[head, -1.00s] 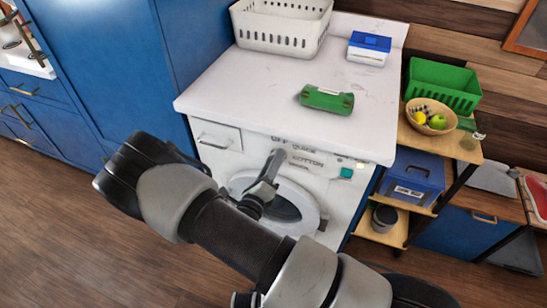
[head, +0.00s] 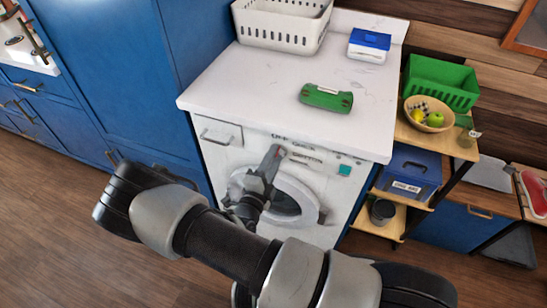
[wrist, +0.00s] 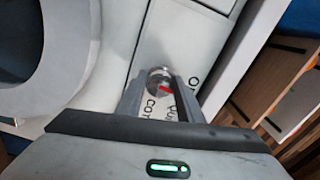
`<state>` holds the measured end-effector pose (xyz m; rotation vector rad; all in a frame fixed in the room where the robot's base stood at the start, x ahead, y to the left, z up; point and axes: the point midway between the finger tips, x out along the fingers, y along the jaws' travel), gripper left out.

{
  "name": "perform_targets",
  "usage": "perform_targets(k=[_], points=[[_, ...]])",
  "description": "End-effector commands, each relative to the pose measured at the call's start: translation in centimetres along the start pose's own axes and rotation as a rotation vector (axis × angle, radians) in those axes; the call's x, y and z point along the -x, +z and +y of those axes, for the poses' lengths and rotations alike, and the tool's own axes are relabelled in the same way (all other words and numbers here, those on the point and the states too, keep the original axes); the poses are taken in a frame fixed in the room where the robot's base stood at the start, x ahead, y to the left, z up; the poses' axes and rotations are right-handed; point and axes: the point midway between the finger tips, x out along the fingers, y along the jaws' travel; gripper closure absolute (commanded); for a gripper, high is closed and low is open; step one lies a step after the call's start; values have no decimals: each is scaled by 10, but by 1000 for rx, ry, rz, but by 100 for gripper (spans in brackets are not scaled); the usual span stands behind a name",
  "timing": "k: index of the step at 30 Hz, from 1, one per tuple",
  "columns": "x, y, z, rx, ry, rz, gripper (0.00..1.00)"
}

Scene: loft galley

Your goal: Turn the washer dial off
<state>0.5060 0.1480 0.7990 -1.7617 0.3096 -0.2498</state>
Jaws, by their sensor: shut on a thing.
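The white washer (head: 222,158) with its round door (head: 295,187) stands under a white marble counter. My gripper (head: 275,152) reaches up to its control panel. In the wrist view my gripper (wrist: 162,84) is shut on the dial (wrist: 158,76), with one finger on each side. The dial is a small round knob with a red mark showing between the fingers. Printed labels lie around it, partly covered by the fingers; parts of OFF, QUICK and COTTON are readable. In the head view my gripper hides the dial. I cannot tell exactly which label the red mark points at.
A green object (head: 326,98), a white basket (head: 282,38) and a blue-and-white box (head: 369,46) are on the counter (head: 250,85). A wooden shelf to the right holds a green crate (head: 440,84), a fruit bowl (head: 428,124) and a blue bin (head: 408,178).

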Motion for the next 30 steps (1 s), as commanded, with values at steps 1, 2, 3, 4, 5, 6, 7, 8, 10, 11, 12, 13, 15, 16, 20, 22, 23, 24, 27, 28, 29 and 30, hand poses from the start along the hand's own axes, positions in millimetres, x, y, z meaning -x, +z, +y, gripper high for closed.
perform_targets(k=[1,2,3,4,5,6,7,8,10,11,12,13,15,16,20,22,23,24,27,28,29,30], points=[[1,-2,2,19,4,2,89],[1,-2,2,28,4,2,89],[1,-2,2,38,3,2,89],[1,-2,2,44,3,3,89],[1,-2,2,51,3,3,89],[1,-2,2,57,3,3,89],[1,-2,2,61,3,3,89],[1,-2,2,63,3,3,89],[1,-2,2,68,3,3,89],[1,-2,2,69,3,3,89],[1,-2,2,70,3,3,89],[1,-2,2,71,3,3,89],[1,-2,2,71,3,3,89],[1,-2,2,71,3,3,89],[1,-2,2,71,4,3,89],[1,-2,2,70,3,3,60],[1,-2,2,70,3,3,55],[1,-2,2,70,3,3,48],[0,-1,2,68,2,2,48],[0,-1,1,68,2,2,48],[0,-1,1,68,2,2,48],[0,-1,1,68,1,2,48]])
